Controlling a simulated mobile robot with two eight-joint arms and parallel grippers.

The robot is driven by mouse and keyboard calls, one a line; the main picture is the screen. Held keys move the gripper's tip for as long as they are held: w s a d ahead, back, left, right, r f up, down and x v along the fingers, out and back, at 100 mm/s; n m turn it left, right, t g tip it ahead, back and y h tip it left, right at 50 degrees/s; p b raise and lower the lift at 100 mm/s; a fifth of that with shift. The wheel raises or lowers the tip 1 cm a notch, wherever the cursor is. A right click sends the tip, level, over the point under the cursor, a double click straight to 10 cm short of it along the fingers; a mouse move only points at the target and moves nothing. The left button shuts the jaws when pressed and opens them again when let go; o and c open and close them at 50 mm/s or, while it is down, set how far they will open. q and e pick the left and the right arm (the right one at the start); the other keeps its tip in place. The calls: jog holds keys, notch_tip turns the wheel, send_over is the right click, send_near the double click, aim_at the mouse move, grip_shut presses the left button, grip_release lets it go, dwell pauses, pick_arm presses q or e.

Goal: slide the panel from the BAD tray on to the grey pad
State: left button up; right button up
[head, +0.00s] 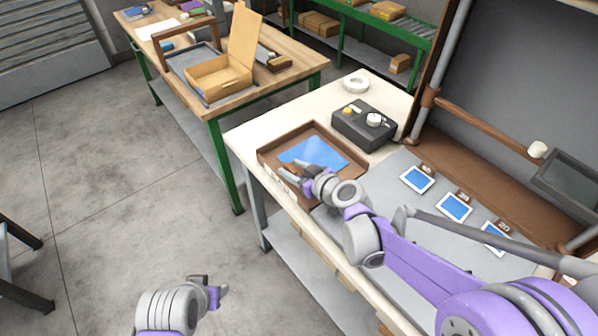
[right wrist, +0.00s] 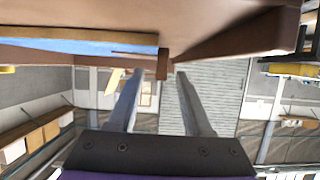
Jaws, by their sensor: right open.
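A blue panel (head: 313,152) lies in the brown tray (head: 268,157) on the pale workbench. Pale lettering on the tray's front wall is too small to read. The panel's edge (right wrist: 80,38) and the tray (right wrist: 230,35) also show at the top of the right wrist view. My right gripper (head: 301,176) is open and empty at the tray's front side, its fingers (right wrist: 160,73) apart close to the wall; contact cannot be told. The grey pad (head: 395,172) lies right of the tray, partly hidden by my right arm. My left gripper (head: 214,288) is over the floor, away from the bench.
Several white-framed blue panels (head: 417,180) with brown tags lie in a row on the pad. A dark box with knobs (head: 364,127) and a white tape roll (head: 356,84) stand behind the tray. A wooden rail (head: 480,122) crosses the back. Another table (head: 300,67) holds an open carton.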

grip_shut()
dwell(0.3)
dwell(0.3)
